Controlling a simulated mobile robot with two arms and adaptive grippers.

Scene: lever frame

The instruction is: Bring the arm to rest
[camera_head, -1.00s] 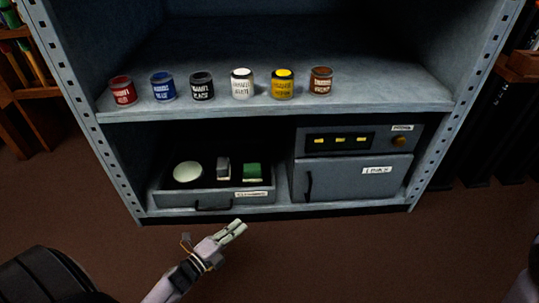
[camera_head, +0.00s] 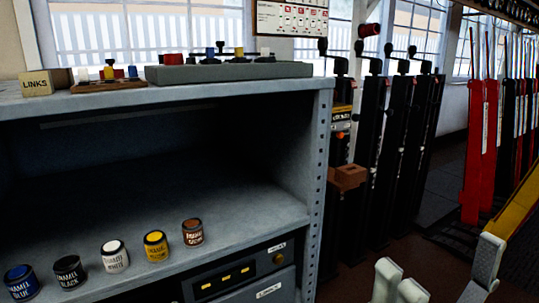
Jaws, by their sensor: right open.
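My right gripper (camera_head: 440,264) is at the bottom right of the head view, cut off by the lower edge. Its pale fingers are spread apart and nothing shows between them. It is to the right of the grey shelf unit (camera_head: 316,160), in front of the dark levers (camera_head: 370,125). The rest of the right arm is out of view. My left gripper is not in view.
Enamel tins, such as the yellow tin (camera_head: 156,247) and the brown tin (camera_head: 193,233), stand on the shelf. A grey box (camera_head: 228,72) is on top of the unit. Red levers (camera_head: 480,145) and a yellow beam (camera_head: 515,212) are at right.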

